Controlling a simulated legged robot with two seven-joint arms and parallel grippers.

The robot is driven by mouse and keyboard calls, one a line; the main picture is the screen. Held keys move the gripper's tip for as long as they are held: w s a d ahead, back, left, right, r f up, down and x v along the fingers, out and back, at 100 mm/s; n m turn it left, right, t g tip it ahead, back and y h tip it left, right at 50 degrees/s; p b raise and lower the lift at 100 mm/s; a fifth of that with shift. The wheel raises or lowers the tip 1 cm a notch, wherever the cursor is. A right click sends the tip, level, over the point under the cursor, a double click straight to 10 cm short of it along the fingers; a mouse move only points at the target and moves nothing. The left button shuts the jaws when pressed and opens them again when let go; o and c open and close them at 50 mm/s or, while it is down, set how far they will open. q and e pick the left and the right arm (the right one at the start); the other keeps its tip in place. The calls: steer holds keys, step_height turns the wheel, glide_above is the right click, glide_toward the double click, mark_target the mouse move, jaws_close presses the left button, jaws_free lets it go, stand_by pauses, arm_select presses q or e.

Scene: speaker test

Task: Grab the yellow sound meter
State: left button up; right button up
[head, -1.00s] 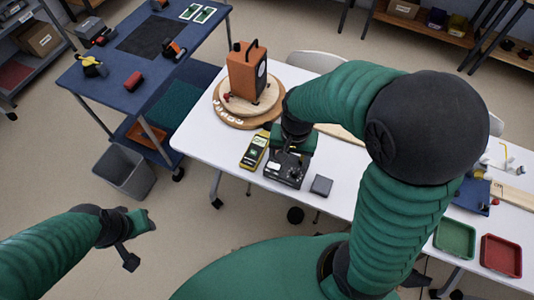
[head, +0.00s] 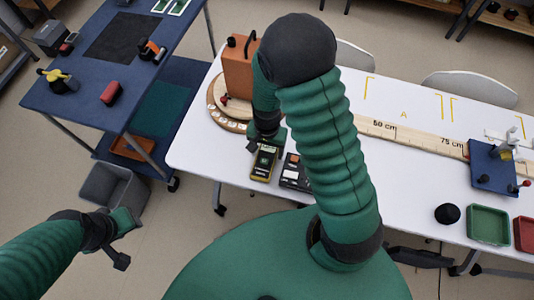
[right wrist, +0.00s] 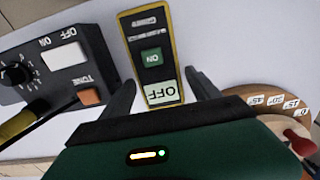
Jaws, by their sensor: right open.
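The yellow sound meter (head: 263,165), yellow-edged with a dark face, lies on the white table near its front edge. My right gripper (head: 265,140) is at the meter's far end. In the right wrist view its open fingers (right wrist: 163,92) stand on either side of the meter's near end, with gaps, and hold nothing. Whether the fingertips are down at table height I cannot tell. My left gripper (head: 126,242) is open and empty over the floor, away from the table.
A dark tone box (head: 294,173) with switches sits close right of the meter. An orange speaker (head: 238,72) stands on a round wooden turntable (head: 228,123) behind. A wooden ruler (head: 425,137) and green tray (head: 488,224) are to the right; a blue cart (head: 90,75) is left.

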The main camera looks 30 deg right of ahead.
steer(key=shift+f, duration=0.25)
steer(key=shift+r, duration=0.1)
steer(key=shift+c, duration=0.3)
steer(key=shift+s, duration=0.1)
steer(key=shift+c, duration=1.1)
steer(key=c, duration=1.1)
